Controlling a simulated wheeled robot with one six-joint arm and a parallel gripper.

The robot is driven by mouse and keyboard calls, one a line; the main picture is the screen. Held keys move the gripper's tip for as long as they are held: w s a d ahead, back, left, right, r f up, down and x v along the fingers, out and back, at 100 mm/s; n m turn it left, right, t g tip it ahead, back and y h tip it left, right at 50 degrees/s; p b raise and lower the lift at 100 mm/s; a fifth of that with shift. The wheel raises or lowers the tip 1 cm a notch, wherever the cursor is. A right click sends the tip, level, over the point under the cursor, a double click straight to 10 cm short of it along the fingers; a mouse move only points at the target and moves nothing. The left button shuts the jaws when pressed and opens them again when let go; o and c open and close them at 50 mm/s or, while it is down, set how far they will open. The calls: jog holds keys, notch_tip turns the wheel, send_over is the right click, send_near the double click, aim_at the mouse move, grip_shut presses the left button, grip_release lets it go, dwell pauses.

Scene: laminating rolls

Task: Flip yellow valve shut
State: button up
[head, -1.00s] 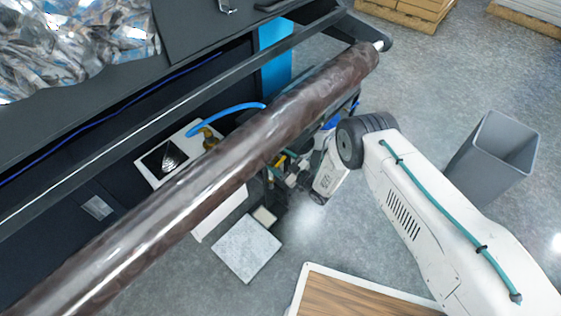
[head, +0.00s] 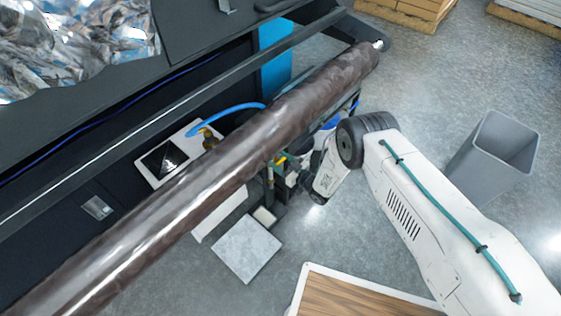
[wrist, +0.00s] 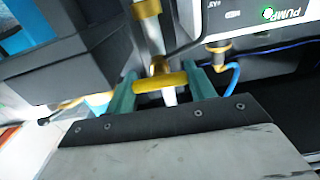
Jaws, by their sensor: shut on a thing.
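The yellow valve handle (wrist: 172,79) shows in the wrist view, lying crosswise to the pale pipe (wrist: 154,38) behind it. My gripper (wrist: 160,84) has its two teal fingers on either side of the handle and is shut on it. A yellow fitting (wrist: 146,9) sits farther up the pipe. In the head view, a small yellow part (head: 280,160) shows just below the big roll, by the end of my arm. The roll and my wrist hide most of the valve and my fingers there.
The long dark roll (head: 200,183) crosses above the valve area. A white pump box (wrist: 262,22) with a green light and a blue hose (wrist: 234,76) is close on the right in the wrist view. A grey bin (head: 490,158) stands at the right, with open floor around it.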

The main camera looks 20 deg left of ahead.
jog(key=o, duration=1)
jog(key=shift+d, duration=0.15)
jog(key=v, duration=0.7)
jog(key=shift+s+d, duration=0.15)
jog(key=shift+d, duration=0.1)
jog(key=shift+f, duration=0.1)
